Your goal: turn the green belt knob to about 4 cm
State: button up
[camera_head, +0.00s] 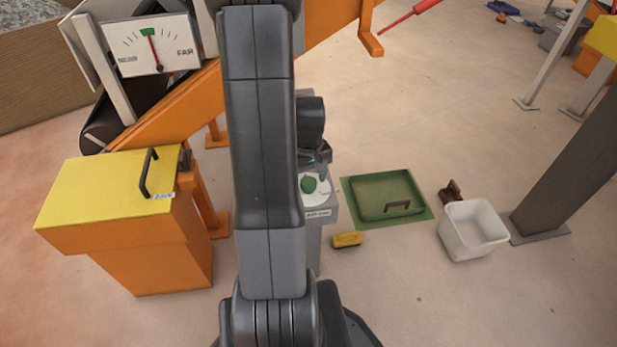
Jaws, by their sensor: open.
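The green belt knob (309,185) sits on a white dial plate (324,192) on top of a grey post (328,217), just right of my arm. A small label is on the post's front edge, too small to read fully. My gripper (316,170) is over the dial plate, right above or beside the knob; whether it touches the knob cannot be told. Its fingers are small in the picture and open. My arm hides the left part of the post.
A yellow-topped orange box (108,190) with a dark handle stands left. A gauge (153,45) with a red needle is behind it, near an orange conveyor frame. Right of the post are a yellow block (347,240), a green tray (372,190) and a white bin (472,230).

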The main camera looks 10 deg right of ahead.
aim_at(308, 182)
notch_tip(308, 182, up, 14)
jog(key=p, duration=0.3)
jog(key=shift+p, duration=0.4)
jog(key=shift+f, duration=0.15)
notch_tip(308, 182, down, 14)
jog(key=b, duration=0.3)
jog(key=shift+b, duration=0.4)
jog(key=shift+r, duration=0.2)
jog(key=shift+f, duration=0.35)
jog(key=shift+r+m, duration=0.25)
jog(key=shift+m, duration=0.55)
jog(key=m+b, duration=0.1)
jog(key=m, duration=0.5)
jog(key=shift+b, duration=0.35)
notch_tip(308, 182, up, 14)
jog(key=p, duration=0.4)
